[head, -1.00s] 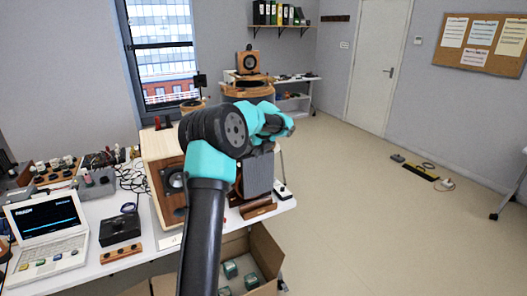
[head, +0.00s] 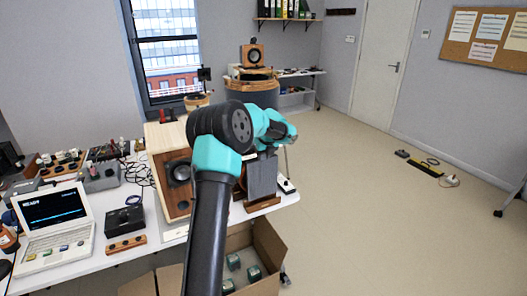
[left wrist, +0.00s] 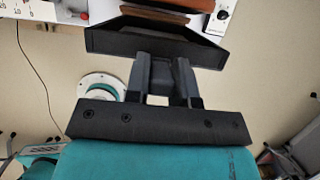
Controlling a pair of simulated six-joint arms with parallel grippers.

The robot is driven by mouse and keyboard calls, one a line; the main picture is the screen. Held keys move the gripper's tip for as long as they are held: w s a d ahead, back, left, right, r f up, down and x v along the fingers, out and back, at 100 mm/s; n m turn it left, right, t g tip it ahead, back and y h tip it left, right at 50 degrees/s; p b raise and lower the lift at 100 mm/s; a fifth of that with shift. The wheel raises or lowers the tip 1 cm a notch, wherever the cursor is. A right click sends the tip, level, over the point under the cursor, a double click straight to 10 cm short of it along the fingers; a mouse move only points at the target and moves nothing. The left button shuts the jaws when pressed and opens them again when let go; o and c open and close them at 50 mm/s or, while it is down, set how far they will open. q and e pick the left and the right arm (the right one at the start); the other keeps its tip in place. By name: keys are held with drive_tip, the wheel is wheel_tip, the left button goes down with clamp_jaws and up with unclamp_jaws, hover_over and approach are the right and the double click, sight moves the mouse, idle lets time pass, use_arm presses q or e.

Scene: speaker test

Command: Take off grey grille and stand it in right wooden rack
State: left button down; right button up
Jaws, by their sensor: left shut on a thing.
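The grey grille (head: 262,178) stands upright over the small wooden rack (head: 263,204) at the right end of the white table. My left gripper (head: 281,137) is shut on the grille's upper edge, above the rack. In the left wrist view, the fingers (left wrist: 165,78) hold the near edge of the dark grille frame (left wrist: 120,42), with brown wood beyond it. The grille's lower edge is at or just above the rack; I cannot tell whether it is seated. The wooden speaker (head: 168,200), left of the rack, shows its driver and is partly hidden by my arm. My right gripper is not in view.
A laptop (head: 55,215), a black box (head: 125,219) and a wooden strip (head: 125,244) lie left on the table. A white device with a black knob (head: 285,185) is close right of the grille. An open cardboard box (head: 268,245) stands below the table edge.

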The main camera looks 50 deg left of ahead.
sight(263, 168)
use_arm(q)
drive_tip(key=shift+f, duration=2.75)
idle(4.0)
drive_tip(key=c, duration=0.9)
unclamp_jaws()
drive_tip(key=shift+r, duration=0.1)
